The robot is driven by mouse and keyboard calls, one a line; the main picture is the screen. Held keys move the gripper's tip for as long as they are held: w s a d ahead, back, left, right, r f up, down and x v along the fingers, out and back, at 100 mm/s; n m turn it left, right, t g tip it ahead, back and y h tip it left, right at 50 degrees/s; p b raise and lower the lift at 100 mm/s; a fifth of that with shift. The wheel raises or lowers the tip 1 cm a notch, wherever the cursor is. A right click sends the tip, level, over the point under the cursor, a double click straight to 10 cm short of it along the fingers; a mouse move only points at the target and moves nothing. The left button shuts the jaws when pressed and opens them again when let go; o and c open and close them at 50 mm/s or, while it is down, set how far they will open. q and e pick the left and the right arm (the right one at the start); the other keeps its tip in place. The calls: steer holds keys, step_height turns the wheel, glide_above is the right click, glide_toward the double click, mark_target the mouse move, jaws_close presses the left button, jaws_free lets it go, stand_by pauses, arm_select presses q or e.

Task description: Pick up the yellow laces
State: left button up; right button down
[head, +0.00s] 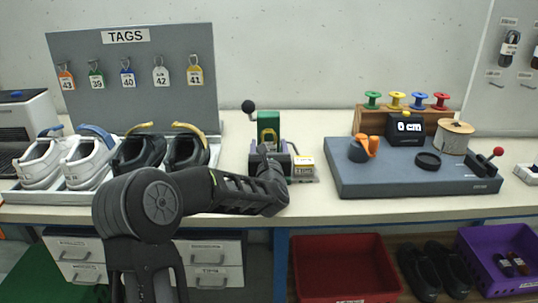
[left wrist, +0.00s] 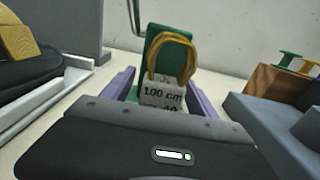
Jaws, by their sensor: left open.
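The yellow laces (left wrist: 173,55) hang as a looped bundle on the front of a green upright holder (left wrist: 155,45) in the left wrist view. A white tag (left wrist: 162,94) reading "100 cm" is just below the loop. My left gripper (left wrist: 161,90) is open, with one purple finger on each side of the tag and holder. I cannot tell whether the fingers touch anything. In the head view the green holder (head: 268,125) stands behind my left gripper (head: 268,148), and the laces are mostly hidden there. My right gripper is not in view.
Shoes on a white tray (head: 70,195) stand left. A grey measuring station (head: 370,180) with coloured spools is right. A red bin (head: 345,265) is below.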

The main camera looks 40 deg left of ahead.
arm_select(q)
steer(key=c, duration=1.4)
steer(key=shift+r, duration=0.1)
steer(key=shift+c, duration=0.2)
steer(key=shift+r, duration=0.35)
step_height(320, 180, up, 3)
steer(key=shift+s+f, duration=0.1)
steer(key=b+v, duration=0.1)
steer(key=v, duration=1.7)
steer(key=shift+b, duration=0.4)
steer(key=shift+f, duration=0.15)
